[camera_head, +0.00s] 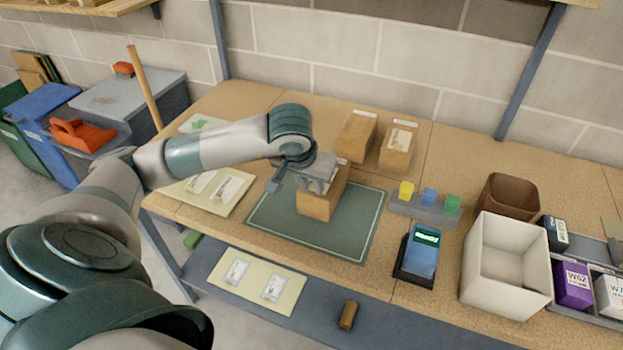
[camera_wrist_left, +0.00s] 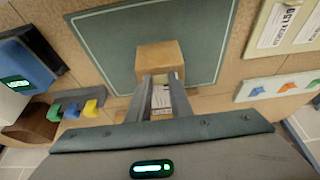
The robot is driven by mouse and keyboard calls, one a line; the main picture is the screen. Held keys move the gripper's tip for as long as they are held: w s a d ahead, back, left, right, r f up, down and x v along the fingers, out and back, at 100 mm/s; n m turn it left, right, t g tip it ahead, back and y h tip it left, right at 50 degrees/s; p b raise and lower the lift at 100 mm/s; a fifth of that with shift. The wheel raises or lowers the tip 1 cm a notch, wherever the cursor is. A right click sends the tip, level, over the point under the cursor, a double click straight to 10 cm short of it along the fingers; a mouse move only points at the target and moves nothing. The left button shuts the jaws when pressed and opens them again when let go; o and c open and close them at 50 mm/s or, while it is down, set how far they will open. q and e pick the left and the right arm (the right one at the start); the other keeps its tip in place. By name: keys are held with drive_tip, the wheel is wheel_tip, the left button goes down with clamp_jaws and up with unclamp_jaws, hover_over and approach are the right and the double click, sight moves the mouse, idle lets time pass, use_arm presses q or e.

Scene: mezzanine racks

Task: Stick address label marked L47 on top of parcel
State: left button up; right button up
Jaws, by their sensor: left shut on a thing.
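The parcel (camera_head: 320,203), a brown cardboard box, stands on the green mat (camera_head: 285,232). It also shows in the left wrist view (camera_wrist_left: 160,57), just past my fingertips. My left gripper (camera_head: 318,180) is at the parcel's top and hides part of it. In the left wrist view, the gripper (camera_wrist_left: 165,85) is shut on a small white printed label (camera_wrist_left: 161,98) between its fingers; its code is too small to read. I cannot tell if the label touches the parcel. A cream sheet with labels (camera_head: 209,205) lies left of the mat. My right gripper is not in view.
Two brown parcels (camera_head: 357,137) stand behind the mat. A row of coloured blocks (camera_head: 428,201), a blue device (camera_head: 421,253), a white bin (camera_head: 507,267) and a brown bin (camera_head: 511,195) stand to the right. Another label sheet (camera_head: 257,285) lies on the lower shelf.

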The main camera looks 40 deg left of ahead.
use_arm(q)
drive_tip(key=shift+f, duration=0.3)
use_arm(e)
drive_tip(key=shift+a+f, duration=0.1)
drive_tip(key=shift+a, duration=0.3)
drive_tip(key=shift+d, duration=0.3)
use_arm(q)
drive_tip(key=shift+f+b, duration=0.1)
drive_tip(key=shift+b, duration=0.25)
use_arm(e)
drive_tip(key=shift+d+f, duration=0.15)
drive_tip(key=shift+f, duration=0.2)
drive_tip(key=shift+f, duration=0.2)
use_arm(q)
drive_tip(key=shift+b, duration=0.3)
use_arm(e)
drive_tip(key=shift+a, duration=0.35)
use_arm(q)
drive_tip(key=shift+f+b, duration=0.15)
drive_tip(key=shift+b, duration=0.35)
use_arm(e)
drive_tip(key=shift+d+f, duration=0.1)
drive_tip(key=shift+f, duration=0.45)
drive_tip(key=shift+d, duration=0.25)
use_arm(q)
drive_tip(key=shift+f+b, duration=0.1)
drive_tip(key=shift+b, duration=0.35)
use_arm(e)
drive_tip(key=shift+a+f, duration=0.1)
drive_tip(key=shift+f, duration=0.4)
